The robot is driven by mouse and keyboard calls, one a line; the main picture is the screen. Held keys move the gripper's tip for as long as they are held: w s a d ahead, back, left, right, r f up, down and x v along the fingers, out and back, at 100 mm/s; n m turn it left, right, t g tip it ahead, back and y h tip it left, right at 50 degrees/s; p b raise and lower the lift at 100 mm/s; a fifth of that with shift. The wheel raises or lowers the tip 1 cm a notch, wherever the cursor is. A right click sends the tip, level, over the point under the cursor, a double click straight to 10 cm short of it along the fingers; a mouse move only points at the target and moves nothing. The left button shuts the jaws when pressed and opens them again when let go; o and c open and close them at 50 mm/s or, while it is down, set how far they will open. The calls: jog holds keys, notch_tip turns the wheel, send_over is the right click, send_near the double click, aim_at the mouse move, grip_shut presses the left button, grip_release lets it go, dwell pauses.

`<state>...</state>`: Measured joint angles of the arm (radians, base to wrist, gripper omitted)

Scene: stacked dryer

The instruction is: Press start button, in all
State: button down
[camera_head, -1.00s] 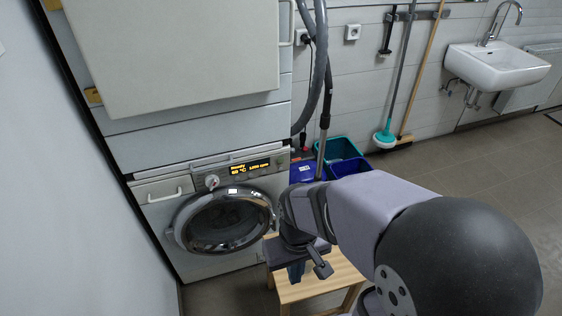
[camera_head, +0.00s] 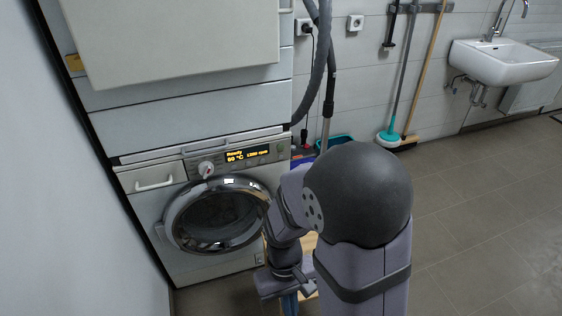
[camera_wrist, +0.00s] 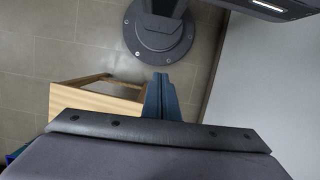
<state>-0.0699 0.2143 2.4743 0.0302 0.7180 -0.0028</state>
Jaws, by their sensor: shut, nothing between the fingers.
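The front-loading machine (camera_head: 140,212) stands at the left in the head view, its round glass door (camera_head: 216,217) shut. Its display (camera_head: 247,155) is lit and reads "Ready", "60 °C" and a spin speed. A round dial (camera_head: 206,169) sits left of the display. I cannot make out the start button. My gripper (camera_head: 290,303) is low in the head view, right of and in front of the machine, apart from it. In the wrist view its blue fingers (camera_wrist: 160,92) are together with nothing between them.
A pale upper unit (camera_head: 175,40) sits above the machine. A wooden stool (camera_wrist: 95,100) stands near my gripper, mostly hidden by my arm in the head view. A grey hose hangs at the machine's right. A sink (camera_head: 503,65), mop and broom are at the back wall. The right floor is clear.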

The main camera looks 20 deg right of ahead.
jog(key=w+a+f+m+t+y+b, duration=0.1)
jog(key=w+a+f+m+b, duration=0.15)
jog(key=w+f, duration=0.4)
jog(key=w+a+f+m+t+y+b, duration=0.1)
jog(key=w+a+f+t+b, duration=0.15)
jog(key=w+f, duration=0.4)
jog(key=w+f+m+t+h+b, duration=0.15)
jog(key=w+m+t, duration=0.25)
jog(key=w, duration=1)
jog(key=w+d+r+m+t+h, duration=0.45)
jog(key=w+d+r+m, duration=0.25)
jog(key=w+d+r, duration=0.4)
jog(key=w+d+r+m+t+h, duration=0.1)
jog(key=d+r+m+t+h, duration=0.1)
jog(key=d+r+m+h, duration=0.4)
notch_tip(320, 180, up, 3)
jog(key=shift+d+m+h, duration=0.3)
jog(key=shift+d+m, duration=0.05)
jog(key=shift+d, duration=0.8)
jog(key=shift+w, duration=0.2)
